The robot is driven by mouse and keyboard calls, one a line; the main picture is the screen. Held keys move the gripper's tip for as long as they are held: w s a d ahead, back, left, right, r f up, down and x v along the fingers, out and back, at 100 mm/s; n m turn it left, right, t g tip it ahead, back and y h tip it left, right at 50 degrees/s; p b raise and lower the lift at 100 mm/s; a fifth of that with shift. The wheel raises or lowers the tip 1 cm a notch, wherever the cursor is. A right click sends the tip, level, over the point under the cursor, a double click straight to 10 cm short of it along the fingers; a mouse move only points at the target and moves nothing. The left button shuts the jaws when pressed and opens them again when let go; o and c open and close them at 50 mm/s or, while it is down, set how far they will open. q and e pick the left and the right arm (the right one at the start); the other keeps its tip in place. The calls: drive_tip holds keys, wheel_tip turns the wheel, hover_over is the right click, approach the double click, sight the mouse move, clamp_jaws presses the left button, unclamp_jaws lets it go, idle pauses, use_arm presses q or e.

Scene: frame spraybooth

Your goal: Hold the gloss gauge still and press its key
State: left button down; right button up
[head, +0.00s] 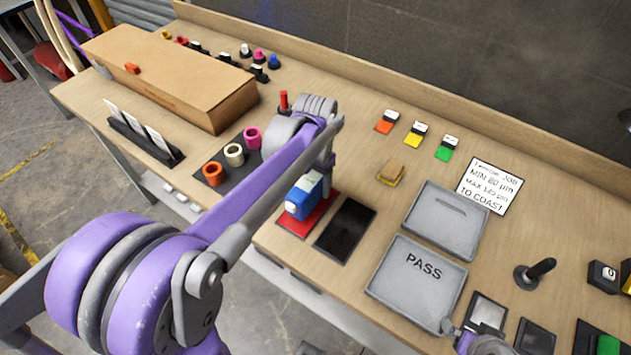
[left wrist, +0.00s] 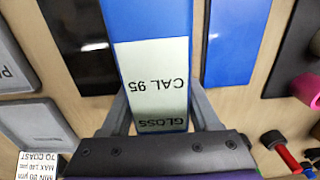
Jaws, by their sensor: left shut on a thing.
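A black mat (head: 345,230) lies right of the gauge, then a grey PASS tray (head: 415,285) and another grey tray (head: 446,222). A cardboard box (head: 165,75) stands behind. A black-handled stamp (head: 535,273) stands right.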

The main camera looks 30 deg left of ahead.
use_arm(q)
drive_tip(key=shift+f+b, duration=0.5)
drive_tip(key=shift+f, duration=0.3)
use_arm(e)
drive_tip(key=shift+s+f, duration=0.15)
drive_tip(key=shift+f, duration=0.5)
use_arm(q)
drive_tip(key=shift+s+f, duration=0.1)
drive_tip(key=shift+f, duration=0.1)
use_arm(e)
drive_tip(key=shift+s+f, duration=0.1)
drive_tip(key=shift+s+a+f, duration=0.1)
